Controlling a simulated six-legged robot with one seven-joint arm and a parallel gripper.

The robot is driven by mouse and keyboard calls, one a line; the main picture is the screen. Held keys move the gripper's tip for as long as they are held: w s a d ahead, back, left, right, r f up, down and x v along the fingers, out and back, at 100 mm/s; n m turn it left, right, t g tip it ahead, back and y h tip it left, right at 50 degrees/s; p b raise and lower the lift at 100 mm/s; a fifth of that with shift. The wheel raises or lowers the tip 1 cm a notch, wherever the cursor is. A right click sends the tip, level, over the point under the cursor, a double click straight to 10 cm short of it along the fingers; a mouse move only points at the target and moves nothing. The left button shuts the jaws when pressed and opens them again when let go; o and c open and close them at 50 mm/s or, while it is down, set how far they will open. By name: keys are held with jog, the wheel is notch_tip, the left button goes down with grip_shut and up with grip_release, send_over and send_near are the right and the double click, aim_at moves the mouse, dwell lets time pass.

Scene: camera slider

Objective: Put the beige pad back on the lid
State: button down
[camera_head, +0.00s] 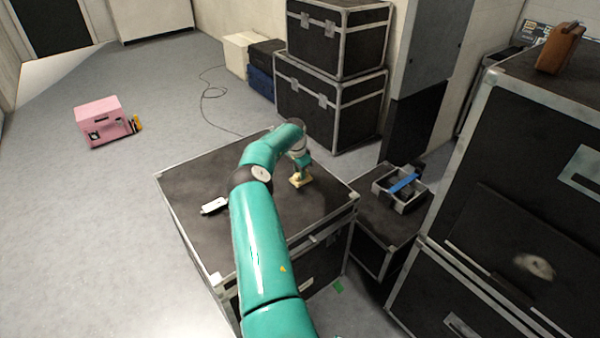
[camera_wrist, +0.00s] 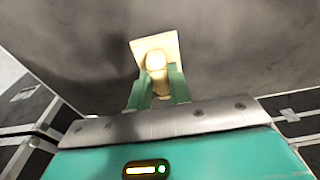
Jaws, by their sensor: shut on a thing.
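The beige pad (camera_head: 300,181) is at my gripper (camera_head: 301,170), over the right part of the black case lid (camera_head: 195,178). In the wrist view the pad (camera_wrist: 142,46) is a squarish plate with a round pale knob (camera_wrist: 155,61) on it. The green fingers of my gripper (camera_wrist: 156,85) are shut on the pad, around its knob side. The pad appears on or very close to the lid (camera_wrist: 230,40); I cannot tell whether it touches.
A small white device (camera_head: 214,205) lies on the lid at left. A lower case with a grey tray (camera_head: 402,190) and blue item stands to the right. Stacked black cases (camera_head: 335,90) stand behind. A pink box (camera_head: 100,118) is on the floor, far left.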

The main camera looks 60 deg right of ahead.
jog(key=shift+f, duration=0.15)
jog(key=c, duration=1.3)
grip_release()
